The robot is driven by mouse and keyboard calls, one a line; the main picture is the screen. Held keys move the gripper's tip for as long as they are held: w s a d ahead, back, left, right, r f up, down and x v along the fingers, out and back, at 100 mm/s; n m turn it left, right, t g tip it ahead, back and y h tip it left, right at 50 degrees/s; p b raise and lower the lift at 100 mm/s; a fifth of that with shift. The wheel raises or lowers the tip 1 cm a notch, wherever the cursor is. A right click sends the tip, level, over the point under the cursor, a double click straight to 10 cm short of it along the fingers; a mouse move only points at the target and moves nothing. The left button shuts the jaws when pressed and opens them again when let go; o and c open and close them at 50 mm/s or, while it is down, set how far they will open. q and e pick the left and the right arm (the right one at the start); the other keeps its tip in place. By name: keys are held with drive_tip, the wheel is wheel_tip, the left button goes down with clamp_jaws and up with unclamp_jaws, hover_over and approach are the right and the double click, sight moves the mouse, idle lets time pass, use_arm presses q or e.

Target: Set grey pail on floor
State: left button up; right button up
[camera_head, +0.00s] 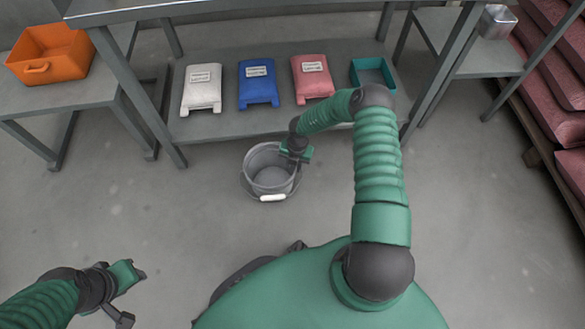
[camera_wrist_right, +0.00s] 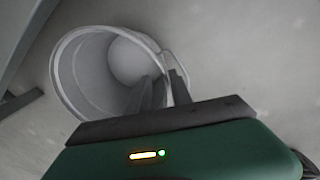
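The grey pail (camera_head: 255,178) is in front of the middle table, open end up and seemingly empty. Its white handle grip (camera_head: 272,197) hangs on the near side. The head view does not settle whether its base touches the floor. My right gripper (camera_head: 297,160) is at the pail's right rim. In the right wrist view, its fingers (camera_wrist_right: 168,90) straddle the wall of the pail (camera_wrist_right: 82,75), one inside and one outside, and look closed on it. My left gripper (camera_head: 138,293) is open and empty at the lower left, away from the pail.
An orange bin (camera_head: 60,68) is on the left table. Pink sacks (camera_head: 540,85) are stacked right. The floor (camera_head: 480,230) around is clear.

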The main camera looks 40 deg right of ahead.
drive_tip(key=w+r+n+t+h+p, duration=0.15)
drive_tip(key=w+r+n, duration=0.35)
drive_tip(key=r+n, duration=0.5)
drive_tip(key=w+a+r+n+t, duration=0.1)
drive_tip(key=a+r+n+t, duration=0.3)
drive_tip(key=a+r+n, duration=0.9)
drive_tip(key=s+a+r+n+g+y, duration=0.1)
drive_tip(key=s+a+r+n, duration=0.1)
drive_tip(key=s+r+n, duration=0.45)
drive_tip(key=s+a+r+n+g+y, duration=0.1)
drive_tip(key=s+a+n, duration=0.25)
drive_tip(key=n, duration=0.55)
drive_tip(key=s+d+r+n+g+h, duration=0.1)
drive_tip(key=s+r+n, duration=0.1)
drive_tip(key=s+n, duration=0.6)
drive_tip(key=shift+s+d+g, duration=0.2)
drive_tip(key=shift+s+g, duration=0.15)
drive_tip(key=shift+s, duration=0.75)
